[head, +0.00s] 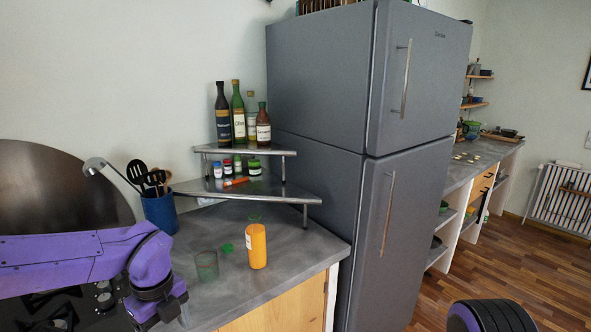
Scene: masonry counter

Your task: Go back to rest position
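My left arm comes in from the left, in purple and black, and bends down in front of the counter (290,262). Its gripper is not in view; the arm runs out of the picture at the bottom. A rounded black and purple part of mine shows at the bottom right edge, and no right gripper is in view. An orange bottle (257,246) stands upright on the counter. A greenish glass (206,265) stands to its left, and a small green lid-like piece (226,248) lies behind them. Neither gripper is seen touching these.
A two-level metal corner shelf (270,197) holds bottles and small jars. A blue utensil holder (160,212) stands left of it. A tall grey fridge (330,90) stands right of the counter. Wooden floor (470,270) is open at the right, with another counter (485,150) beyond.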

